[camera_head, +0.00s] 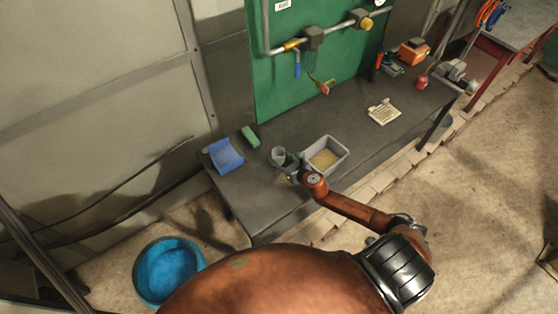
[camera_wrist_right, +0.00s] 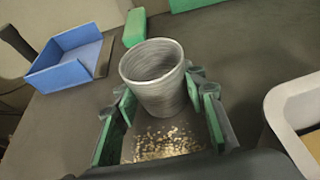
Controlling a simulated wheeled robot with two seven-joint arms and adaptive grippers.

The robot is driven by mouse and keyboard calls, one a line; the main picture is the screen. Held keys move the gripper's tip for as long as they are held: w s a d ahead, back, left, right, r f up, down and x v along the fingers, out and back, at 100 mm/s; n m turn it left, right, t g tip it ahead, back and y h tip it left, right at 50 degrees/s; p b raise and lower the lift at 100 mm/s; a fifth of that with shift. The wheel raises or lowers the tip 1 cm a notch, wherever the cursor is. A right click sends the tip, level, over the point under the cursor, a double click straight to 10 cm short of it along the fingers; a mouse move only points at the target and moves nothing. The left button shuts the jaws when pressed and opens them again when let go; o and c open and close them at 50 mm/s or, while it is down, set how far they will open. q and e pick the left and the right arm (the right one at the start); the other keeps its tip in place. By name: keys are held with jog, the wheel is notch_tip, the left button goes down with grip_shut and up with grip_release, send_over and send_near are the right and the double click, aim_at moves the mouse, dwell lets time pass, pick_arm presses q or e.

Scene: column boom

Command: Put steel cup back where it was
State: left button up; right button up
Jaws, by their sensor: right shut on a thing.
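The steel cup (camera_head: 277,155) is a grey ribbed cup at the near left part of the dark bench. In the right wrist view the cup (camera_wrist_right: 152,78) is upright, with its open mouth tilted toward the camera. My right gripper (camera_head: 287,167) is shut on it, with green-padded fingers on both sides of the cup. I cannot tell whether its base touches the bench. Scattered pale grains (camera_wrist_right: 165,143) lie on the bench in front of the cup. My left gripper is not in view.
A grey tray (camera_head: 345,151) of grain stands just right of the cup. A blue open bin (camera_head: 226,157) and a green block (camera_head: 250,137) lie to the left. A pale slotted plate (camera_head: 383,112) lies farther right. A blue-lined tub (camera_head: 168,270) is on the floor.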

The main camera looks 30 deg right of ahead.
jog(key=shift+f, duration=0.5)
jog(key=shift+f+b, duration=0.25)
jog(key=shift+b, duration=0.05)
jog(key=o, duration=1.3)
jog(key=shift+r, duration=0.15)
jog(key=shift+r+p, duration=0.2)
jog(key=shift+p, duration=0.1)
jog(key=v, duration=1.2)
jog(key=shift+f, duration=0.1)
